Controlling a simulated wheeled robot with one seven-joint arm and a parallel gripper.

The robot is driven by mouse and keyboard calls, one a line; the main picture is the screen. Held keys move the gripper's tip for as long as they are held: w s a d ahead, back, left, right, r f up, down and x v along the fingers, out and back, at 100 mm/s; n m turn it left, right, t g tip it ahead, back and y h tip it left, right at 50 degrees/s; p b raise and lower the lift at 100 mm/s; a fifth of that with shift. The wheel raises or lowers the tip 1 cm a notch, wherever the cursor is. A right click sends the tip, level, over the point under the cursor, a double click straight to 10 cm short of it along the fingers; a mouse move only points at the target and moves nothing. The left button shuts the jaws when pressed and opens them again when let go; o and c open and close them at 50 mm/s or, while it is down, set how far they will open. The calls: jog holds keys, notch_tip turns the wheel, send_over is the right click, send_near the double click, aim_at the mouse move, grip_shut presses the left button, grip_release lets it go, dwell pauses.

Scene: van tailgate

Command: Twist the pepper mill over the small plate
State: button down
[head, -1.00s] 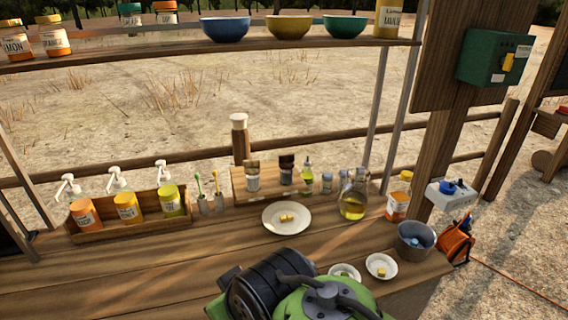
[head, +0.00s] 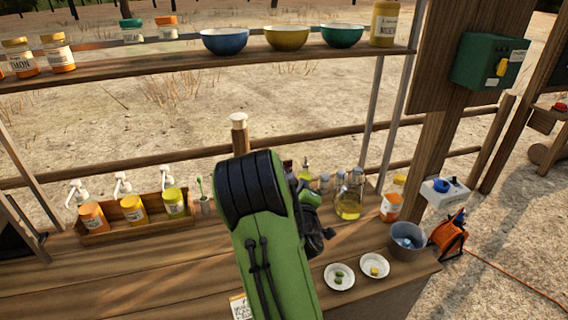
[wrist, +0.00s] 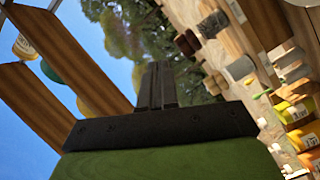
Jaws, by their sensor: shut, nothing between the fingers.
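My gripper (wrist: 157,85) shows in the wrist view with its two dark fingers together and nothing between them. In the head view my green and black arm covers the middle of the counter and the gripper's fingertips are not clear. The wooden riser with its two labelled, dark-topped mills or shakers is behind my arm there; I cannot tell which one is the pepper mill. The white plate with yellow pieces is also hidden. A small white dish (head: 349,282) with green pieces and a small white dish (head: 384,272) with a yellow piece stand at front right.
A wooden caddy (head: 150,228) of pump bottles is on the left. An oil flask (head: 348,208), an orange-labelled bottle (head: 391,208) and a grey bucket (head: 407,243) stand on the right. A shelf with bowls (head: 283,38) crosses above. The counter's front left is clear.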

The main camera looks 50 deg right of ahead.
jog(key=n+t, duration=0.1)
jog(key=n, duration=0.2)
jog(key=n+t+y+p, duration=0.4)
jog(key=n+p, duration=0.3)
jog(key=p, duration=0.2)
send_near(285, 166)
jog(key=w, duration=0.2)
jog(key=w+d+r, duration=0.1)
jog(key=w, duration=0.1)
jog(key=w+d, duration=0.1)
jog(key=w, duration=0.1)
jog(key=shift+w+r, duration=0.15)
jog(key=shift+r, duration=0.2)
jog(key=shift+w+d+f, duration=0.1)
jog(key=shift+w, duration=0.1)
jog(key=shift+w+f+m+g+b, duration=0.1)
jog(key=shift+m+g+b, duration=0.2)
jog(key=shift+b, duration=0.05)
